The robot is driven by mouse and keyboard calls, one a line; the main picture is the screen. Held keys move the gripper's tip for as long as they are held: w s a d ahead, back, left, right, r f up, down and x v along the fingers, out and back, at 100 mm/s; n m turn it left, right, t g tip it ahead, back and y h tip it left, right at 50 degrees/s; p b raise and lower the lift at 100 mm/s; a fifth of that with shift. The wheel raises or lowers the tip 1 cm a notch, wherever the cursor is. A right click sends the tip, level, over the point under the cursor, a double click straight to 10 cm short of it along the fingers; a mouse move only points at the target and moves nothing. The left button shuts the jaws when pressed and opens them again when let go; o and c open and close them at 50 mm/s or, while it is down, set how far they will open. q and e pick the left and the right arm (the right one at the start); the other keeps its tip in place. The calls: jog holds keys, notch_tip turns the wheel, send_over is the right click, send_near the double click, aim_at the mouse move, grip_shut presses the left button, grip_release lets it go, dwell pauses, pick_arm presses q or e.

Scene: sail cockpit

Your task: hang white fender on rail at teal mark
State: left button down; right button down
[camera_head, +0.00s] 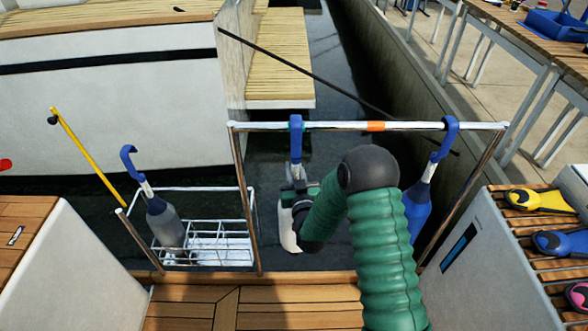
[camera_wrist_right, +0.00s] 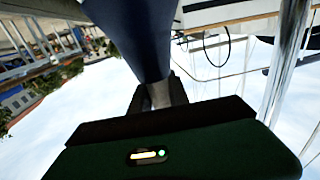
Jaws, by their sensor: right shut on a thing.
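The white fender (camera_head: 287,226) is upright below the rail (camera_head: 335,126), partly hidden by my right arm. Its blue hook (camera_head: 296,135) overlaps the rail left of an orange mark (camera_head: 375,126); I cannot tell whether its weight rests there. My right gripper (camera_head: 298,188) is shut on the fender's pale neck below the hook. In the right wrist view, the gripper (camera_wrist_right: 160,90) closes on that neck, with the dark blue hook (camera_wrist_right: 135,35) beyond. My left gripper is not in view.
A blue fender (camera_head: 417,208) hangs near the rail's right end. A grey fender (camera_head: 165,225) with a blue hook stands in a white wire rack (camera_head: 222,245) at left. A yellow pole (camera_head: 85,152) leans beside it. Winch handles (camera_head: 540,200) lie on the right bench.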

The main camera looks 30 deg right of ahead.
jog(key=shift+r, duration=0.15)
jog(key=c, duration=1.2)
grip_release()
jog(key=shift+o, duration=0.2)
jog(key=p+v, duration=0.4)
jog(key=v, duration=1.3)
jog(key=shift+w+f, duration=0.15)
jog(key=shift+f, duration=0.1)
